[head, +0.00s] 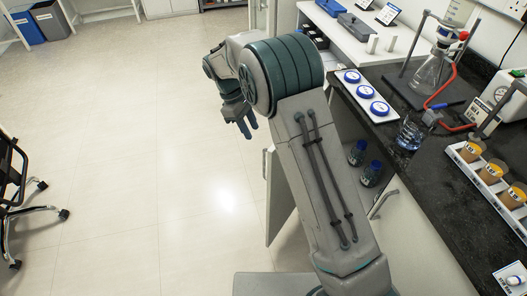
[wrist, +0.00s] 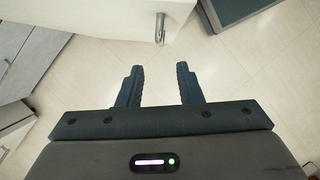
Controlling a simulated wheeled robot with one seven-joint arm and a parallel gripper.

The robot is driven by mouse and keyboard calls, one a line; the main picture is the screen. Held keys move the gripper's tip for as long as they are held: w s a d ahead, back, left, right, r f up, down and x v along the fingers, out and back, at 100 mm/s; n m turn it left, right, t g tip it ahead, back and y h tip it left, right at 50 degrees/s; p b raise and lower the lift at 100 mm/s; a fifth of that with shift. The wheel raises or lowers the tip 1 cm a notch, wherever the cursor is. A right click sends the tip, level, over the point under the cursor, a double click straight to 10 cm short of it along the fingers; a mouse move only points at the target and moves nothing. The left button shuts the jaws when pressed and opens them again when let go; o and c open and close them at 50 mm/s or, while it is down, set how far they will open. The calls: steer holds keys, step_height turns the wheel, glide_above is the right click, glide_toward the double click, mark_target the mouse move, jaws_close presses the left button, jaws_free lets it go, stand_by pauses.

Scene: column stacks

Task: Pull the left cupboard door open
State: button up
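The left cupboard door (head: 280,195) is a pale panel under the dark bench. It stands swung out from the cupboard, with its grey handle (head: 265,163) on the side toward the open floor. In the wrist view a pale panel, apparently this door (wrist: 110,18), crosses the top, with a metal handle (wrist: 160,28) ahead of the fingertips. My gripper (head: 246,128) is beyond the door over the floor, apart from the handle. In the wrist view my gripper (wrist: 158,72) has its two fingers spread with only floor between them. My arm hides part of the cupboard opening.
Blue-capped bottles (head: 371,172) stand inside the open cupboard. A closed door with a handle (head: 383,203) is to the right. The bench top (head: 415,185) carries glassware, jars and a burner-like stand setup. The floor at left is clear up to a chair (head: 20,195).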

steer(key=x, duration=1.4)
steer(key=shift+w+a+p, duration=0.1)
steer(key=shift+a+p, duration=0.05)
steer(key=shift+p, duration=0.25)
jaws_close()
